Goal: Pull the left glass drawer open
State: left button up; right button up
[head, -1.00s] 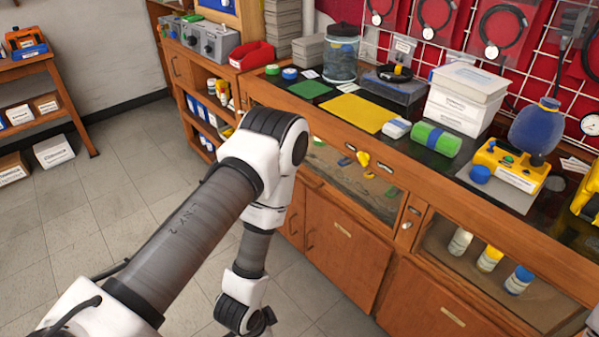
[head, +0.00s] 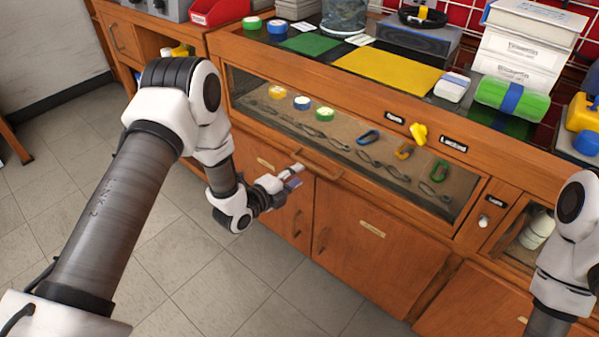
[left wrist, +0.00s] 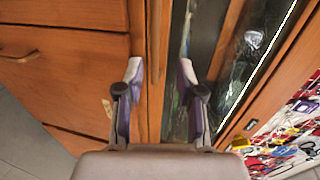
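The left glass drawer (head: 340,145) is a long wood-framed glass front under the counter and looks shut. Several rings, clips and small tape rolls show behind its glass. Its wooden bar handle (head: 318,166) runs along the lower frame; the handle also shows upright in the left wrist view (left wrist: 154,40). My left gripper (head: 294,176) is open and empty, close to the left end of the handle. In the left wrist view, the handle lies between the lines of the two fingertips (left wrist: 161,70); I cannot tell whether they touch it. My right gripper is out of view.
Wooden cupboard doors (head: 365,240) are below the drawer. A yellow knob (head: 418,132) sits on the rail above it. The counter carries a yellow mat (head: 388,82), a green roll (head: 512,98) and white boxes (head: 520,60). The tiled floor (head: 180,285) in front is clear.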

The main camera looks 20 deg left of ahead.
aim_at(312, 166)
pick_arm(q)
jog(key=x, duration=0.2)
jog(key=b+x, duration=0.1)
jog(key=x, duration=0.2)
jog(key=b+x, duration=0.1)
jog(key=x, duration=0.2)
jog(key=shift+a+f, duration=0.15)
jog(key=shift+f, duration=0.3)
grip_shut()
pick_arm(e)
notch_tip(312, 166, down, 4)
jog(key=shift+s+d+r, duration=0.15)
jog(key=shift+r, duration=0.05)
